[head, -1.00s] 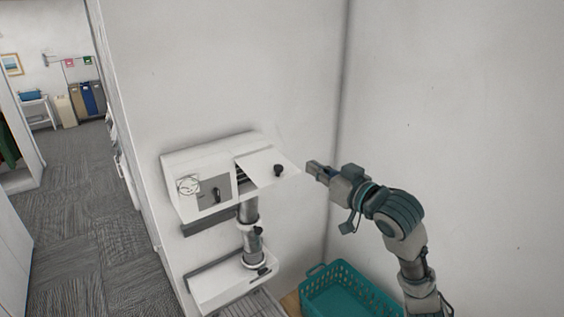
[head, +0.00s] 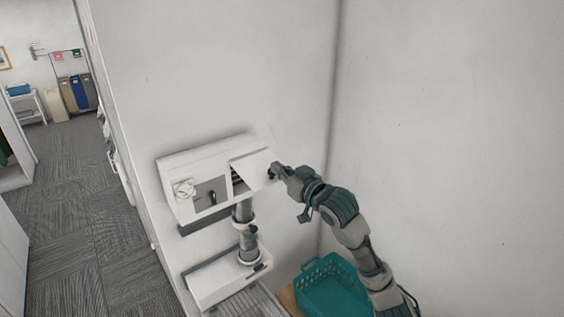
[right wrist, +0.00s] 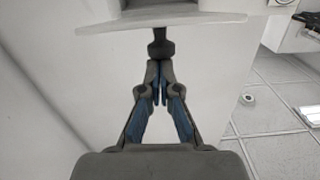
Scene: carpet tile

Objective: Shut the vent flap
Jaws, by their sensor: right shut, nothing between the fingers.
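The vent flap (head: 253,167) is a white panel on the right part of a white wall-mounted unit (head: 205,160). It is raised, with a dark slatted opening showing at its left edge. A dark knob (head: 271,173) sits near the flap's right outer edge. My right gripper (head: 277,170) is at the knob, its fingers together and empty. In the right wrist view the closed fingertips (right wrist: 157,66) are just below the dark knob (right wrist: 160,45), which hangs from the flap's pale edge (right wrist: 160,24); whether they touch is unclear. My left gripper is not in view.
Below the unit, a grey pipe (head: 246,232) leads to a lower white box (head: 228,276). A teal basket (head: 330,288) stands at the lower right, under my right arm. Bare walls close in behind and right. Open carpet (head: 85,220) lies to the left.

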